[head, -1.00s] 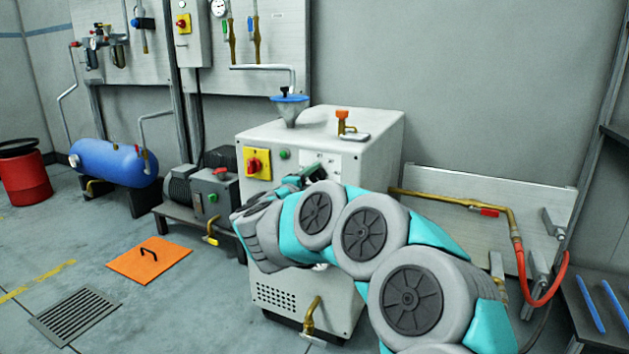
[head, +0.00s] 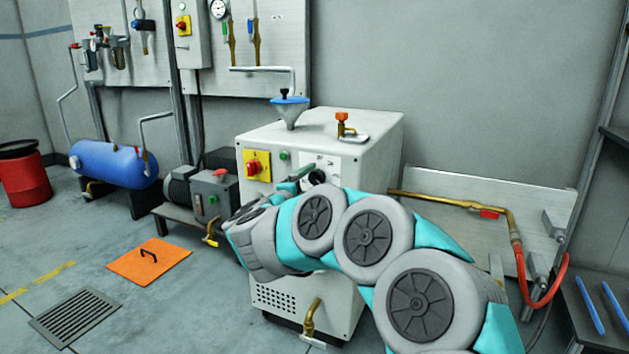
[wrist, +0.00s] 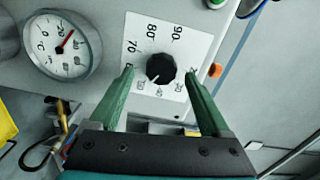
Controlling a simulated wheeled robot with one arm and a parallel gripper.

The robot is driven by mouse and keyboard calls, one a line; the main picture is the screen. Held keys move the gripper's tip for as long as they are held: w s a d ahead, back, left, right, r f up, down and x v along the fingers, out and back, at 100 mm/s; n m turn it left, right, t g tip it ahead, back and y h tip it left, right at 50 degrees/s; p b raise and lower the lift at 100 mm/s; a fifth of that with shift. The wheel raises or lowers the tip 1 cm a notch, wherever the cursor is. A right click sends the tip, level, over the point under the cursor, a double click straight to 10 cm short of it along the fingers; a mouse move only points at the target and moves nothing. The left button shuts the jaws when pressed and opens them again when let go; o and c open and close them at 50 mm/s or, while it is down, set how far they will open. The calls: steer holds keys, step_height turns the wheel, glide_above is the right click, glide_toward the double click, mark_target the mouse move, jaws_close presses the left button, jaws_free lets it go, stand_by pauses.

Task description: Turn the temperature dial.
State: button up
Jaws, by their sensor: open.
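The temperature dial (wrist: 161,69) is a black round knob on a white scale plate with printed numbers, including 70, 80 and 90. In the head view the dial (head: 317,177) shows just above my arm on the front of the white machine (head: 365,140). My gripper (wrist: 160,78) is open, with its two green fingers on either side of the dial in the wrist view. I see no finger touching the knob, and the depth between them is unclear. In the head view my arm hides most of the gripper.
A round gauge (wrist: 62,45) with a red needle sits left of the scale plate. A red switch on a yellow plate (head: 257,165) and a green button (head: 285,155) are on the machine front. A funnel (head: 290,110) and an orange-handled valve (head: 342,122) stand on top.

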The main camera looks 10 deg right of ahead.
steer(key=v, duration=0.5)
steer(key=shift+s+a+p, duration=0.2)
steer(key=shift+s+p, duration=0.1)
steer(key=shift+s, duration=0.1)
